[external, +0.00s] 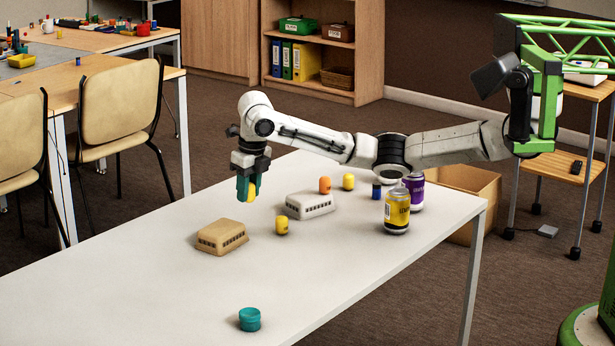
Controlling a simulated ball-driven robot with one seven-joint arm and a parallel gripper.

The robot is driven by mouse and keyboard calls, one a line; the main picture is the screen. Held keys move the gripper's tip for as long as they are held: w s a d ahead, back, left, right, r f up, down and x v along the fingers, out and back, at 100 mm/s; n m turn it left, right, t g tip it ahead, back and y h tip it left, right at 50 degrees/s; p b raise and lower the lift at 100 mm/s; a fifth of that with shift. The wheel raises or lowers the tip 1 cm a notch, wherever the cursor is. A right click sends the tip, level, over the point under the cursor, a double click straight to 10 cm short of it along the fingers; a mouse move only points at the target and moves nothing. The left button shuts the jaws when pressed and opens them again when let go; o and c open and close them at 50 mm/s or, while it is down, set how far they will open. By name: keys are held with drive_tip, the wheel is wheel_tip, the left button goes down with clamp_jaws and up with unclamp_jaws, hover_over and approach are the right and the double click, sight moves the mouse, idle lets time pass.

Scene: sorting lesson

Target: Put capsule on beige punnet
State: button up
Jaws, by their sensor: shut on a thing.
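My gripper (248,194), with teal fingers, is shut on a yellow capsule (252,191) and holds it above the table. The fingers hide part of the capsule. The beige punnet (221,237) sits on the white table below and slightly left of my gripper. It looks upturned, with a flat top and dark slots along its side. The gripper and capsule are apart from it.
A white punnet (310,206) sits right of the beige one. A small yellow piece (281,226) stands between them.

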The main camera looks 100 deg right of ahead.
sight(236, 226)
drive_tip(key=shift+w+d+f+b, duration=0.2)
drive_tip(key=shift+w+f, duration=0.55)
drive_tip(key=shift+f, duration=0.15)
drive_tip(key=shift+w+d+f+b, duration=0.15)
drive_tip(key=shift+w+d+f, duration=0.05)
drive_tip(key=shift+w+f, duration=0.6)
drive_tip(key=shift+f+b, duration=0.3)
drive_tip(key=shift+f, duration=1.35)
drive_tip(key=shift+f, duration=0.1)
drive_tip(key=o, duration=1)
wheel_tip(236, 226, up, 12)
drive_tip(key=s+a+p, duration=0.1)
drive_tip(key=shift+s+a+p, duration=0.15)
drive_tip(key=shift+p, duration=0.25)
drive_tip(key=shift+o, duration=0.3)
